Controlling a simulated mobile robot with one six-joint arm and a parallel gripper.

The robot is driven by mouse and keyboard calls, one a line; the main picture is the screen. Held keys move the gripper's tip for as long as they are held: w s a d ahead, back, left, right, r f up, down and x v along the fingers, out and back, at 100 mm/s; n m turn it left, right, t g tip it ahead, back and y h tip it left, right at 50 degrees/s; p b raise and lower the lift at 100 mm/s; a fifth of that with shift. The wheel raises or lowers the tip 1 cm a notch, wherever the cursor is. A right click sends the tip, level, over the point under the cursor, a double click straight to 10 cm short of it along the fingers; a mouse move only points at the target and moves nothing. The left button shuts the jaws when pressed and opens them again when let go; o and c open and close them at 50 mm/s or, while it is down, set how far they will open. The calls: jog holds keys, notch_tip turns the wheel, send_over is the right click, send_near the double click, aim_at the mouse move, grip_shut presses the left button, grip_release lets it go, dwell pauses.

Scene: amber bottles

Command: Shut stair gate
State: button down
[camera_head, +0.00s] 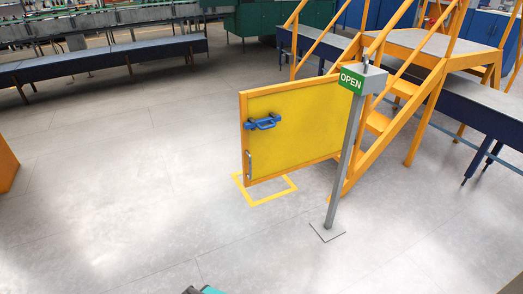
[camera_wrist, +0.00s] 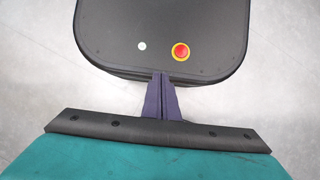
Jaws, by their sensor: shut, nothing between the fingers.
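The stair gate (camera_head: 295,127) is a yellow panel in an orange frame, standing swung out from the orange stairs (camera_head: 395,110) in the middle of the head view. A blue handle (camera_head: 262,122) sits on its face near the free left edge, with a small metal fitting (camera_head: 249,163) below it. A grey post with a green "OPEN" sign (camera_head: 351,79) stands in front of the gate's right side and hides part of it. My gripper (camera_wrist: 161,78) is shut and empty in the wrist view, over my own base and well away from the gate.
A yellow outline (camera_head: 270,200) marks the floor under the gate's free end. The post's base plate (camera_head: 327,232) lies to the right. Dark blue benches (camera_head: 110,62) run along the back left. An orange object (camera_head: 7,165) shows at the left edge. The floor in front is clear.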

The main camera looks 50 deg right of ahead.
jog(key=shift+a, duration=0.25)
